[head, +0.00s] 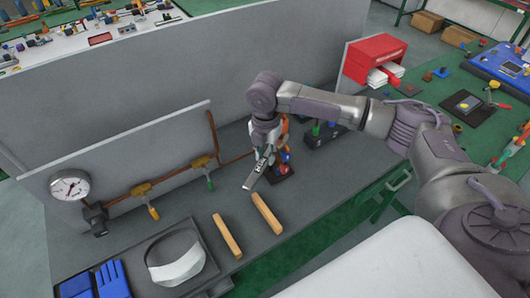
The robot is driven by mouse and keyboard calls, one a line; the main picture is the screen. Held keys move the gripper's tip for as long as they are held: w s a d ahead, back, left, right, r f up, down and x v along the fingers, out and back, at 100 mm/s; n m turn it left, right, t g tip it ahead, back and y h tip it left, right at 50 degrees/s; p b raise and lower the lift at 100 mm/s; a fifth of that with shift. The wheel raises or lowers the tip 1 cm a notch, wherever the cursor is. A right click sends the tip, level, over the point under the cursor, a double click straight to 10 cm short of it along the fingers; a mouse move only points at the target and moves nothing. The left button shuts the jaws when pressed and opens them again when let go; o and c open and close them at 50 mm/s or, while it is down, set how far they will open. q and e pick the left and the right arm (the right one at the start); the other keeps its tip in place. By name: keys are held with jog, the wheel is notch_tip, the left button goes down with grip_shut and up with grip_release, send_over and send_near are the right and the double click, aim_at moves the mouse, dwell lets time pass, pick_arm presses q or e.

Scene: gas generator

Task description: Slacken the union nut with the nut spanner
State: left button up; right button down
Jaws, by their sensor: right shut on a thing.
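My right gripper (268,138) reaches in from the right and points down over the grey bench. It is shut on the nut spanner (257,172), a flat grey bar with dark marking that slants down and to the left below the fingers. The fingertips and the spanner's far end are partly hidden by my wrist. My left gripper is not in view.
Two wooden bars (227,236) lie in front of the gripper. A dark tray (215,254) holds a pale visor. A dark stand with coloured pieces (284,170) stands beside the spanner.

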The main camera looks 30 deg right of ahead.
jog(key=shift+s+d+n+p, duration=0.4)
jog(key=shift+s+d+n, duration=0.3)
jog(key=shift+n, duration=0.45)
jog(key=shift+s+d+n+p, duration=0.5)
jog(key=shift+d+n, duration=0.35)
jog(key=shift+n, duration=0.35)
jog(key=shift+s+d+n+p, duration=0.35)
jog(key=shift+s+d+n, duration=0.4)
jog(key=shift+n, duration=0.4)
jog(key=shift+m, duration=0.4)
jog(key=shift+s+a, duration=0.3)
jog(key=shift+s, duration=0.55)
jog(key=shift+s+a, duration=0.3)
jog(key=shift+s, duration=0.55)
jog(key=shift+s+a, duration=0.3)
jog(key=shift+s, duration=0.55)
jog(key=shift+a, duration=0.1)
